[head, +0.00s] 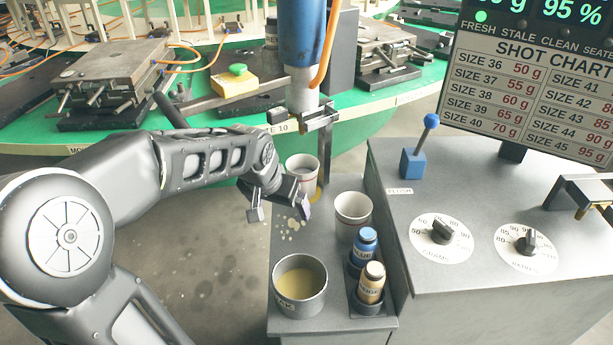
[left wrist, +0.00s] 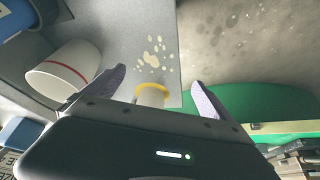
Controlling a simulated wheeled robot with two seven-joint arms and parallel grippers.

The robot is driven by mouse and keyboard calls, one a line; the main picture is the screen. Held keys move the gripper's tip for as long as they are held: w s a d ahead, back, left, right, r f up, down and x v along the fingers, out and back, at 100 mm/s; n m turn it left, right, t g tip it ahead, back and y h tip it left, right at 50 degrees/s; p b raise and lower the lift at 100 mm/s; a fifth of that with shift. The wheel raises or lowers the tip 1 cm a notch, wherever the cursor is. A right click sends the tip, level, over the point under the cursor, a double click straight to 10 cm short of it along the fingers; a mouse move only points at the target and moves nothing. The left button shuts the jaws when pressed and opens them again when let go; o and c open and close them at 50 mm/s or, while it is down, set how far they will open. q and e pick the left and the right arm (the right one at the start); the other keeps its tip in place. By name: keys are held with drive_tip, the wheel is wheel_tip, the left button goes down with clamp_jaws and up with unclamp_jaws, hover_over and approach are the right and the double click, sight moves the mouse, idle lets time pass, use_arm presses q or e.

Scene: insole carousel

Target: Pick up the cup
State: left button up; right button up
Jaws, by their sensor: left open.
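A pale cup (head: 302,168) with a thin stripe stands at the back of the grey shelf, below the nozzle, at a yellow ring. A second white cup (head: 352,214) with a red stripe stands to its right and nearer; it also shows at the left of the left wrist view (left wrist: 62,74). My left gripper (head: 279,211) is open and empty, in front of the rear cup, its fingers apart above the shelf. In the left wrist view, the yellow ring (left wrist: 151,87) and a pale part inside it lie between my fingertips (left wrist: 158,88). My right gripper is not visible.
A grey pot (head: 299,302) of cream liquid and a holder with a blue bottle (head: 364,246) and a beige bottle (head: 372,283) stand at the front. Spilled drops (head: 292,227) lie on the shelf. The nozzle (head: 303,92) hangs above; a dial console (head: 480,215) stands right.

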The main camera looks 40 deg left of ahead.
sight(303, 181)
use_arm(q)
drive_tip(key=w+a, duration=0.1)
drive_tip(key=w, duration=0.2)
drive_tip(key=w+a+p, duration=0.1)
drive_tip(key=w, duration=0.3)
drive_tip(key=w+a+p, duration=0.1)
drive_tip(key=w, duration=0.2)
drive_tip(key=shift+w, duration=0.4)
drive_tip(key=shift+w, duration=0.25)
drive_tip(key=b+x, duration=0.2)
drive_tip(key=x, duration=0.3)
drive_tip(key=shift+w, duration=0.2)
drive_tip(key=shift+c, duration=0.5)
drive_tip(key=c, duration=1.3)
drive_tip(key=shift+s+r, duration=0.1)
